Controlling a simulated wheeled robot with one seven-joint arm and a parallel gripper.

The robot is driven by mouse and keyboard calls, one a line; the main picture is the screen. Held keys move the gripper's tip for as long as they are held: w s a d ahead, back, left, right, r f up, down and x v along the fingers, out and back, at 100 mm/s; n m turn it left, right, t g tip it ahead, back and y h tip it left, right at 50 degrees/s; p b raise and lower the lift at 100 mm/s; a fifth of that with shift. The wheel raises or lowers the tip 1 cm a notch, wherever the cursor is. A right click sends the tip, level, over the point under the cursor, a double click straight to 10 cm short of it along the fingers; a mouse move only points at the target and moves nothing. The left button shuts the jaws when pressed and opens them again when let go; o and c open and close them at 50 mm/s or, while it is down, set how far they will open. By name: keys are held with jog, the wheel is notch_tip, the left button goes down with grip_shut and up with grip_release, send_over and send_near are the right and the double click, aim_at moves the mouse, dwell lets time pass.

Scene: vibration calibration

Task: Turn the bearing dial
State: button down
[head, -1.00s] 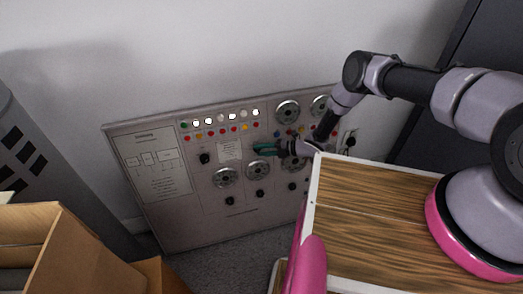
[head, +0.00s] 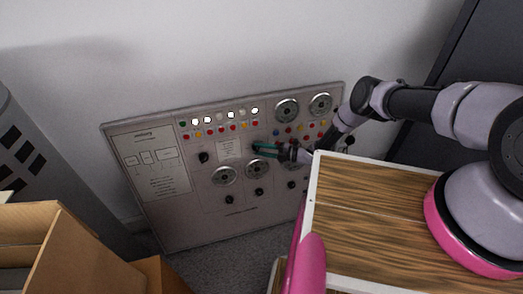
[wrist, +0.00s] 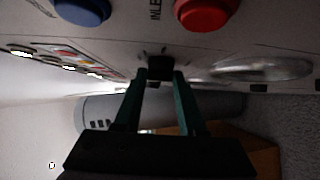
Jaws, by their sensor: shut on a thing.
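The grey control panel (head: 240,203) leans against the wall in the head view. My gripper (head: 256,148) is at the middle of its face, with teal fingers pointing left. In the wrist view my gripper (wrist: 159,76) is shut on a small black knob (wrist: 160,66), which sits between the two fingertips. I take this knob for the bearing dial, but no label on it is readable.
Other black knobs (head: 203,157), round gauges (head: 287,110) and coloured buttons cover the panel. Blue (wrist: 82,10) and red (wrist: 205,12) buttons are near the fingers. A wood-topped surface (head: 375,215) is at right, a cardboard box (head: 80,250) at lower left.

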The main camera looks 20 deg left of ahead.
jog(key=shift+c, duration=2.4)
grip_release()
jog(key=d+r, duration=0.1)
jog(key=d, duration=0.9)
jog(key=shift+s+d, duration=0.2)
jog(key=shift+d, duration=0.2)
jog(key=shift+d+r, duration=0.1)
